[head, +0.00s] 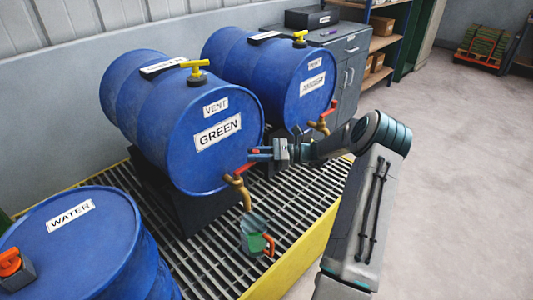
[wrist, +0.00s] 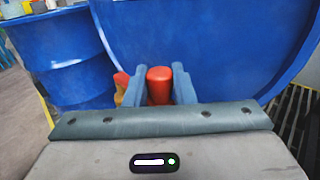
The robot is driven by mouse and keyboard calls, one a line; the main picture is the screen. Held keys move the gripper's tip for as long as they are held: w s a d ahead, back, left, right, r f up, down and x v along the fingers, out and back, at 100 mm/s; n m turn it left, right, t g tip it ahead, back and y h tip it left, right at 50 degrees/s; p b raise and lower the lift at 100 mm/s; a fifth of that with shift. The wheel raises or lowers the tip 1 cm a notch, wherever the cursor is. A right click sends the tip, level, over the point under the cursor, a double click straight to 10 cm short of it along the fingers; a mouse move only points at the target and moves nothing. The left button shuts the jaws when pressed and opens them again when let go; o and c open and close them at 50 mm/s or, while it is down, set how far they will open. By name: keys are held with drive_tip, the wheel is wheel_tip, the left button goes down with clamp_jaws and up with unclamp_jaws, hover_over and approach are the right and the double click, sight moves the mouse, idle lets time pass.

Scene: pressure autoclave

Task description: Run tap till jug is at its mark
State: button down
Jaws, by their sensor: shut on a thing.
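The blue drum labelled GREEN (head: 180,110) lies on its side on a dark stand. Its brass tap (head: 243,197) has a red lever (head: 243,169) and points down above the jug. My gripper (head: 259,153) is at the drum's front, shut on the red lever. The lever's red end (wrist: 159,86) shows between the fingers in the wrist view. The clear jug (head: 252,222) with an orange-red handle stands under the tap on the grating, with green showing in it. Its mark and exact level are too small to read.
A second lying blue drum (head: 285,65) with its own red-levered tap is behind right. The WATER drum (head: 70,240) stands front left. Yellow valves (head: 196,72) top the lying drums. The grating (head: 215,252) has a yellow edge; open floor lies right.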

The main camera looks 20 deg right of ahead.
drive_tip(key=shift+w+a, duration=0.1)
drive_tip(key=shift+a, duration=0.1)
drive_tip(key=c, duration=1.3)
unclamp_jaws()
drive_tip(key=shift+a, duration=0.15)
drive_tip(key=shift+o, duration=0.2)
drive_tip(key=shift+d, duration=0.4)
drive_tip(key=v, duration=1.3)
drive_tip(key=shift+d+p, duration=0.2)
drive_tip(key=shift+p, duration=0.25)
